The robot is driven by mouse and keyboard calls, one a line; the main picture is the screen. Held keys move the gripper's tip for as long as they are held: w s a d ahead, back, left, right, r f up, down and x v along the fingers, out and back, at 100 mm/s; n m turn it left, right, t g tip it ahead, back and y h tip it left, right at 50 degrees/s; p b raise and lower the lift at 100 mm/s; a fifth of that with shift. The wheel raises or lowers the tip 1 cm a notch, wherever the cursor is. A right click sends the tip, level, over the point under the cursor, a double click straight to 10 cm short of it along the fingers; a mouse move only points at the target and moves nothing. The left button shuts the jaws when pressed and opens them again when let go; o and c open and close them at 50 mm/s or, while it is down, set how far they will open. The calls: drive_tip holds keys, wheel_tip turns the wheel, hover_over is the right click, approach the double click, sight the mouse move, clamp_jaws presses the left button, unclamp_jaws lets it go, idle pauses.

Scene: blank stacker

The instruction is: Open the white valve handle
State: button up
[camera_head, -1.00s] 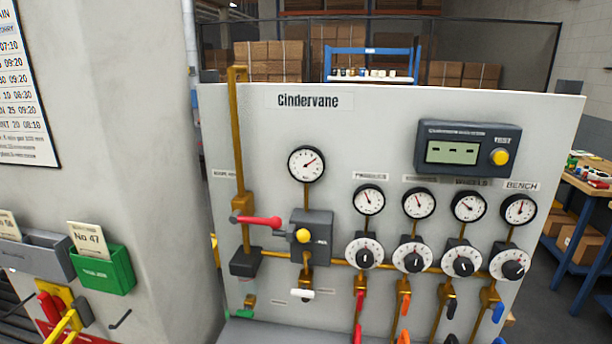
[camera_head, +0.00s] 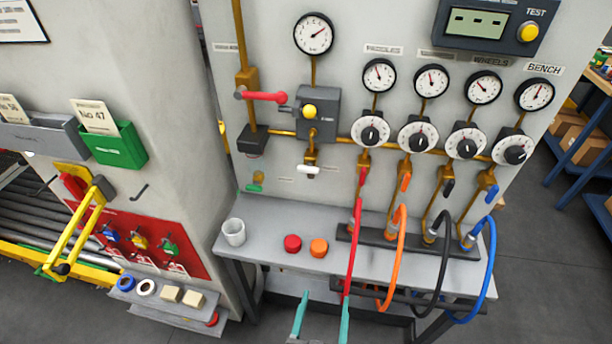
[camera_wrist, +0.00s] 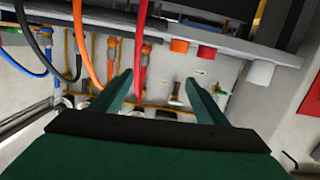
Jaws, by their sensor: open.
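The white valve handle (camera_head: 307,169) is a short white lever low on the panel, on a brass fitting below the grey block with the yellow knob (camera_head: 309,111). It points sideways, roughly level. My gripper (camera_head: 323,318) shows at the bottom of the head view, its two green fingers apart and empty. It is well below and in front of the handle, near the bench's front edge, touching nothing that I can see. In the wrist view my gripper (camera_wrist: 158,78) is open toward the panel and hoses, which appear upside down.
A grey bench (camera_head: 265,222) juts out below the panel. It bears a white cup (camera_head: 233,232), a red cap (camera_head: 292,243) and an orange cap (camera_head: 319,248). Red (camera_head: 354,245), orange (camera_head: 401,240), black and blue hoses (camera_head: 490,265) loop over its front edge, close to my gripper.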

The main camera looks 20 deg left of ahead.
drive_tip(key=w+a+r, duration=0.6)
drive_tip(key=w+a, duration=0.1)
drive_tip(key=w, duration=0.2)
drive_tip(key=t, duration=0.2)
approach(307, 171)
drive_tip(key=shift+y, duration=0.3)
drive_tip(key=x, duration=0.8)
drive_tip(key=shift+w+d, duration=0.1)
drive_tip(key=shift+d, duration=0.1)
drive_tip(key=c, duration=1.1)
